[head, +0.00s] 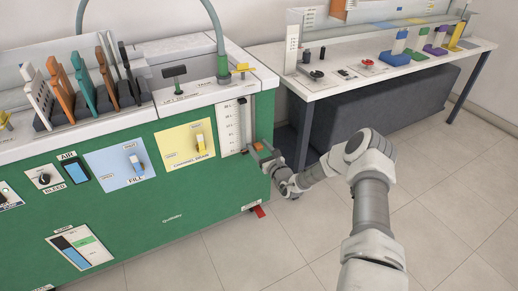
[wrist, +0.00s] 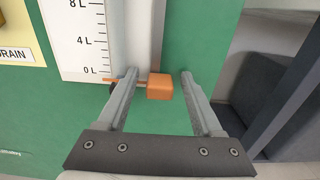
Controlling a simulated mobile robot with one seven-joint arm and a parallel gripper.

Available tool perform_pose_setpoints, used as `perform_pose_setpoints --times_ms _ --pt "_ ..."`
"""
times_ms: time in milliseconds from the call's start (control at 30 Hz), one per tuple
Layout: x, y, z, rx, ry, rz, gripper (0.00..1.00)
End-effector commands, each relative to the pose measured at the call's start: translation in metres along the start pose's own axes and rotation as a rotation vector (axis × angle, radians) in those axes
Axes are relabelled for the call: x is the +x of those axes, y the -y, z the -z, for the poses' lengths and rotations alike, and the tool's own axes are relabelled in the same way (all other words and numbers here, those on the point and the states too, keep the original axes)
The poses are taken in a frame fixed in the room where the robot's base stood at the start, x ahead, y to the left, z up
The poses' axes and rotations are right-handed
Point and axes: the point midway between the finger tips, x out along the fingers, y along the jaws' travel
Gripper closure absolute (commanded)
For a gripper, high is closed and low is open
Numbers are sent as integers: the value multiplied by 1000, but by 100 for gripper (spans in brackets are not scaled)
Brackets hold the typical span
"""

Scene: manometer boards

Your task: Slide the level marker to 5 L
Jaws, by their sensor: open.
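The level marker is an orange block (wrist: 160,87) with a thin orange pointer (wrist: 112,80) reaching left onto the white scale (wrist: 84,35). The pointer is at the bottom of the scale, close to or just below the 0 L mark. The 4 L and 8 L labels show higher up. My gripper (wrist: 159,75) is open, with one finger on each side of the block; gaps show on both sides, and the left finger crosses in front of the pointer. In the head view the scale (head: 231,127) is at the green cabinet's right end, with my gripper (head: 263,155) at its foot.
The yellow drain panel (head: 185,144) and blue fill panel (head: 121,164) are left of the scale. A second bench (head: 400,68) stands to the right, with a dark grey block (head: 390,100) beneath it. Open tiled floor lies in front.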

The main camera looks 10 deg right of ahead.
Motion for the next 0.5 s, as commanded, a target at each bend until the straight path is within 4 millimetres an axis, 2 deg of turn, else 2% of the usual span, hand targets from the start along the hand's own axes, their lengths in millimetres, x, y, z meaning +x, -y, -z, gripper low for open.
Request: perform_pose_setpoints --times_ms 100,133,400,500 --pt "0 0 0 0 0 0 32" --pt "0 0 0 0 0 0 36" --pt "0 0 0 0 0 0 85" --pt "0 0 0 -1 0 0 100"
